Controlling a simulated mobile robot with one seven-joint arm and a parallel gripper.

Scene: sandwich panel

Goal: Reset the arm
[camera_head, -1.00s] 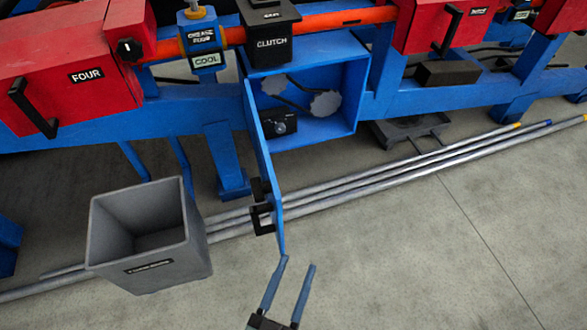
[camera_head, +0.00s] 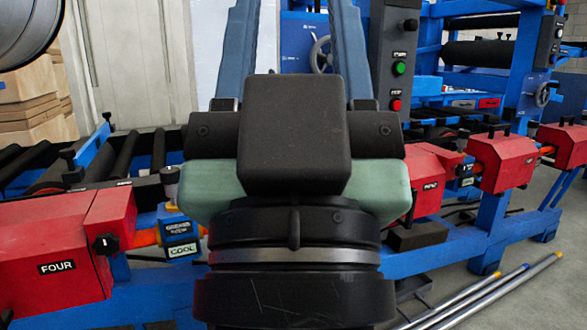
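My gripper (camera_head: 296,60) is raised in front of the camera and fills the middle of the view. Its two blue-grey fingers point up and stand wide apart, with nothing between them. Its dark wrist (camera_head: 295,265) is at the bottom centre. The gripper body and wrist hide the middle of the machine, including where the clutch housing and the blue door were seen before.
A red box marked FOUR (camera_head: 50,265) is at the left on the blue frame. More red boxes (camera_head: 505,160) run along the right. A grey panel with green and red buttons (camera_head: 394,60) stands behind. Metal pipes (camera_head: 480,295) lie on the floor at lower right.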

